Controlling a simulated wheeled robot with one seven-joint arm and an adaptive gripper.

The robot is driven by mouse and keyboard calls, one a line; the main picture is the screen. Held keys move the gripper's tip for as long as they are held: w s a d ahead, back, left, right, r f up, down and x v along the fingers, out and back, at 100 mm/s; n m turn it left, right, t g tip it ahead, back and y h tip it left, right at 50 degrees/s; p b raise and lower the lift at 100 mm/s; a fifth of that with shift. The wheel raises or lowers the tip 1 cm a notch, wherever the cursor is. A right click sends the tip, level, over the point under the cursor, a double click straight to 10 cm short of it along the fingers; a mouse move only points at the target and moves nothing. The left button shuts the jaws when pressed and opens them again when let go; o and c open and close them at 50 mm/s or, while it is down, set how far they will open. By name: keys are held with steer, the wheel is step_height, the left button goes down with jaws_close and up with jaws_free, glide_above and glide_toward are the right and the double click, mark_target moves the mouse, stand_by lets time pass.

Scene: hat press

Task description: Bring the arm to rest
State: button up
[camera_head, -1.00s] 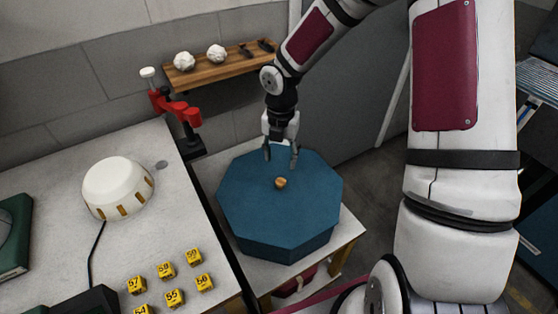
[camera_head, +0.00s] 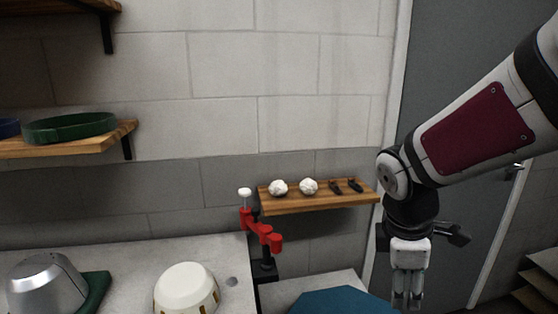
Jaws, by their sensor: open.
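My gripper (camera_head: 407,303) hangs pointing down at the lower right of the head view. Its fingers are apart, with nothing seen between them, and their tips come near the bottom edge of the picture. My arm reaches in from the right edge and bends down at the wrist. The blue octagonal box (camera_head: 342,302) shows only its top part at the bottom edge, left of the gripper. The small knob on its lid is out of view now.
A wooden shelf (camera_head: 318,203) with two white crumpled balls is on the wall left of my wrist. A white dome (camera_head: 186,291) and a metal block (camera_head: 45,286) sit on the left table. A grey door (camera_head: 455,60) is behind my arm.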

steer(key=s+a+r+m+t+y, duration=0.1)
steer(key=s+r+m, duration=0.3)
steer(key=s+m, duration=0.3)
steer(key=s+a+r+m+t+y, duration=0.1)
steer(key=s+r+m+t, duration=0.1)
steer(key=s+m, duration=0.5)
steer(key=shift+s+a+r+y, duration=0.25)
steer(key=shift+a+r+y, duration=0.1)
steer(key=shift+r, duration=0.55)
